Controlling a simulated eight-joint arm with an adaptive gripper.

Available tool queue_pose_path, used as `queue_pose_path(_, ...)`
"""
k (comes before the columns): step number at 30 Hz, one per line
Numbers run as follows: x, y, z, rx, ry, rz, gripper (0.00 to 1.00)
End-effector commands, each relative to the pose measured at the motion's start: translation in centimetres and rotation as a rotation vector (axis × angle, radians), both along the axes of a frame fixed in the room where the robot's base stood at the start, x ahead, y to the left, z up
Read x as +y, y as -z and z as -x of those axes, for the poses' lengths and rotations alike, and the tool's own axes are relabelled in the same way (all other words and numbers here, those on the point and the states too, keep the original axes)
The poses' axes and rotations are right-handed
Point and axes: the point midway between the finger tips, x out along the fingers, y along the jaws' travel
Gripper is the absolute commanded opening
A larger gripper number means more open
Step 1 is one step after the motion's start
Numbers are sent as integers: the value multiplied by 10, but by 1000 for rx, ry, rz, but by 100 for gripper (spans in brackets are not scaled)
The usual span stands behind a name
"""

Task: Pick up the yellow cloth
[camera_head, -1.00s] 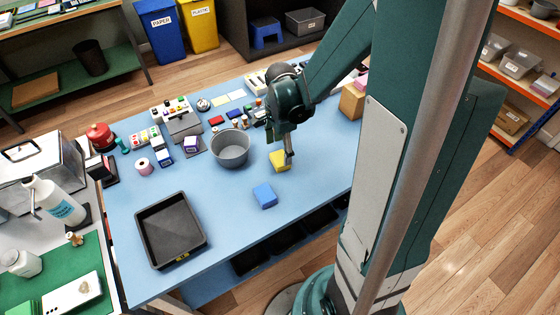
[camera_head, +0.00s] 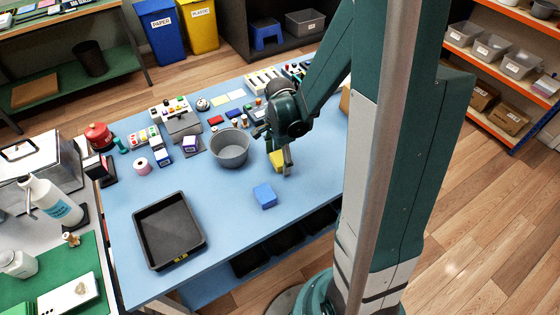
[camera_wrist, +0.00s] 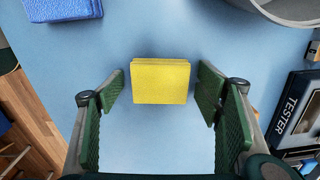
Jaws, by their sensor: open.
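The yellow cloth (camera_wrist: 160,82) is a folded square pad lying flat on the blue table. In the wrist view it sits between the two green finger pads of my gripper (camera_wrist: 160,97), with a gap on each side. My gripper is open and empty, and its fingers point at the cloth. In the head view the cloth (camera_head: 276,157) shows in part beside my gripper (camera_head: 287,168), which covers some of it. From these views I cannot tell how high the fingertips are above the table.
A grey bowl (camera_head: 231,148) stands left of the cloth. A black tray (camera_head: 141,238) is at the left front. A tester (camera_wrist: 296,103) lies to the right in the wrist view.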

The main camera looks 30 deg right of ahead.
Motion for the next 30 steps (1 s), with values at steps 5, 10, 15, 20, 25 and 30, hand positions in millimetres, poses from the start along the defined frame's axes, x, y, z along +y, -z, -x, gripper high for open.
queue_pose_path(5, 0, 0, 0, 0, 0, 0, 65)
queue_pose_path(10, 0, 0, 0, 0, 0, 0, 65)
queue_pose_path(15, 0, 0, 0, 0, 0, 0, 48)
queue_pose_path(20, 0, 0, 0, 0, 0, 0, 39)
queue_pose_path(25, 0, 0, 0, 0, 0, 0, 39)
queue_pose_path(30, 0, -2, 0, 0, 0, 0, 39)
